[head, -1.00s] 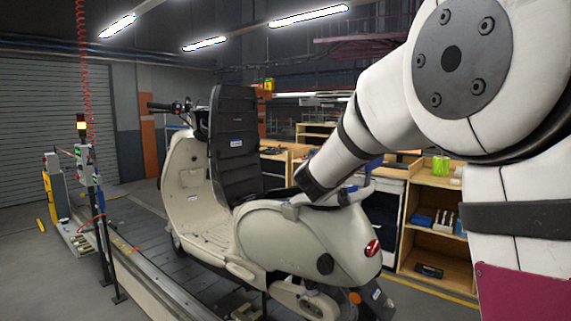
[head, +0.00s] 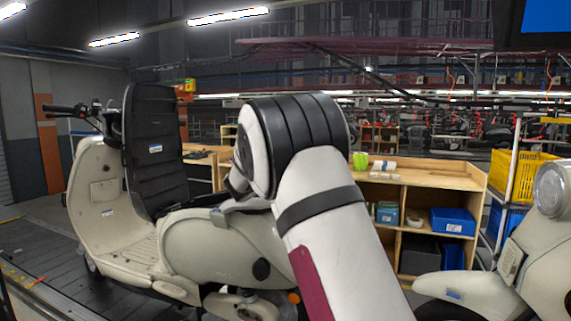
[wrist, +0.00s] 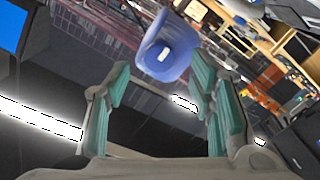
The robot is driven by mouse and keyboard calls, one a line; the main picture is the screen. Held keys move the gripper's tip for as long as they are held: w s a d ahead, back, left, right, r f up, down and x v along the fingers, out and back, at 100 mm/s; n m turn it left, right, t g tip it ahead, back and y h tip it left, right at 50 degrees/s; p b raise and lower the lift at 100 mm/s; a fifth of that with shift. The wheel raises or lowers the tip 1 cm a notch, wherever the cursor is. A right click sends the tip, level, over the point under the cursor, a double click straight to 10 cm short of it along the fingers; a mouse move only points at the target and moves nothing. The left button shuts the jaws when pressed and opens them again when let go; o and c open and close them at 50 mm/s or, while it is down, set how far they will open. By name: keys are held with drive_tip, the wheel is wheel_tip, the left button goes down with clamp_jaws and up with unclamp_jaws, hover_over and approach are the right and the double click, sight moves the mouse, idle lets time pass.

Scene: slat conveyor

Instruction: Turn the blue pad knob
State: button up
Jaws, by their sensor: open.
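My gripper (wrist: 162,75) is open, with teal-lined fingers either side of the gap and nothing held. I cannot tell whether the fingers touch the blue piece. In the head view my arm hides the gripper, and no blue knob can be made out there.
A cream scooter (head: 185,245) with its black seat (head: 155,150) raised stands at left on the slat conveyor. A wooden shelf (head: 430,180) with blue bins (head: 452,222) is behind my arm. Another scooter (head: 545,245) is at the right edge. A yellow crate (head: 522,172) stands behind it.

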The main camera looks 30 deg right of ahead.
drive_tip(key=shift+x, duration=1.45)
drive_tip(key=c, duration=1.2)
drive_tip(key=shift+o, duration=0.2)
